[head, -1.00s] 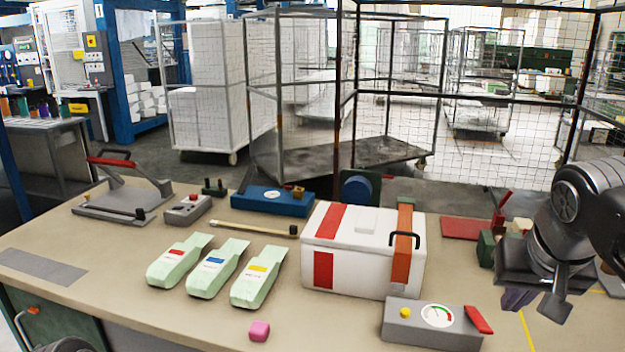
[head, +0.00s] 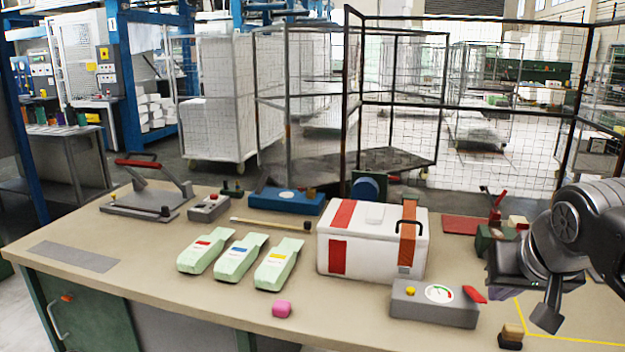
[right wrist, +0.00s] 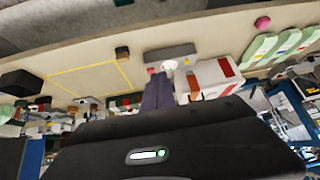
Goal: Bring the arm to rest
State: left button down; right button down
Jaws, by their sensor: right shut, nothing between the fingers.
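My right arm (head: 575,230) comes in at the right edge in the head view, bent above the right end of the bench. My left arm and gripper are not in view.
On the bench (head: 180,300) stand a white box with red stripes (head: 372,250), several pale green packs (head: 280,265), a pink block (head: 282,309), a blue case (head: 287,202) and a red-handled press (head: 150,195). A small dark-and-tan block (head: 511,336) sits near the front right. The front left is clear.

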jog(key=w+a+f+n+t+y, duration=0.1)
jog(key=w+a+f+y, duration=0.1)
jog(key=w+a+f, duration=0.4)
jog(key=w+a+f+n+t+y, duration=0.1)
jog(key=w+a+f, duration=0.1)
jog(key=w+f, duration=0.4)
jog(key=s+a+f+g+y, duration=0.1)
jog(key=a+f, duration=0.2)
jog(key=f, duration=0.7)
jog(key=s+a+f+y, duration=0.1)
jog(key=a+f, duration=0.2)
jog(key=f, duration=0.7)
jog(key=s+a+f+m+g, duration=0.1)
jog(key=s+a+f+g, duration=0.15)
jog(key=s+f, duration=0.45)
jog(key=s+a+f+g, duration=0.1)
jog(key=s+a+f, duration=0.25)
jog(key=f, duration=0.55)
jog(key=s+a+f+g, duration=0.2)
jog(key=s+f, duration=0.2)
jog(key=s, duration=0.4)
jog(key=s+a+f+g, duration=0.2)
jog(key=s+f, duration=0.3)
jog(key=s, duration=0.4)
jog(key=shift+a+f+y, duration=0.2)
jog(key=shift+y, duration=0.1)
